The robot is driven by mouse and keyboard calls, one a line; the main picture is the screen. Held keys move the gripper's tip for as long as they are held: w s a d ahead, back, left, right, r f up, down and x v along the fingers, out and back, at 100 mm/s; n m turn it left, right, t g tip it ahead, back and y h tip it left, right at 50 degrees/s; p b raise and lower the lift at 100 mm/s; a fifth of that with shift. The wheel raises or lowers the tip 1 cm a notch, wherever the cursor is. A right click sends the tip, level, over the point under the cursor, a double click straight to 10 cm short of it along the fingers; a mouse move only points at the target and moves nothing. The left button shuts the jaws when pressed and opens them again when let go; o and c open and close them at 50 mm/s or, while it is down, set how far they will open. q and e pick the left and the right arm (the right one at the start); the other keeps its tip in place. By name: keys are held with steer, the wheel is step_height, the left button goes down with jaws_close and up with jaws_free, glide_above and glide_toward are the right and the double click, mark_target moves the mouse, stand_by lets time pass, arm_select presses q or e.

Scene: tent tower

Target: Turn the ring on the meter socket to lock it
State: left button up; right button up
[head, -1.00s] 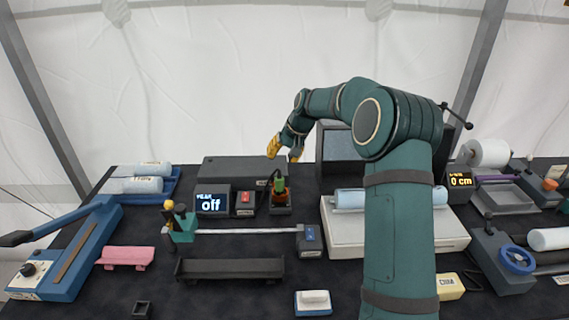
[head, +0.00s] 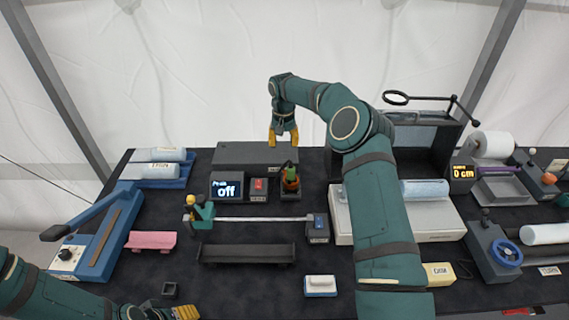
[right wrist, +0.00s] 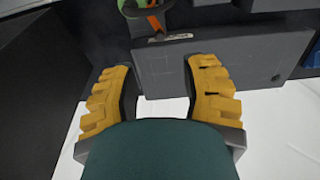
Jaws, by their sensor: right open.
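The meter socket (head: 291,193) is a small dark box at the back middle of the table. An orange ring (head: 291,183) sits on it, with a dark green part rising through it.
A long dark box (head: 240,154) lies behind. A white machine (head: 345,222) stands to the right. A dark trough (head: 246,254) lies in front.

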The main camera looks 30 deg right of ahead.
mark_target(284, 164)
step_height(284, 164, down, 10)
steer(key=shift+f+p, duration=0.25)
steer(key=shift+p, duration=0.05)
jaws_close()
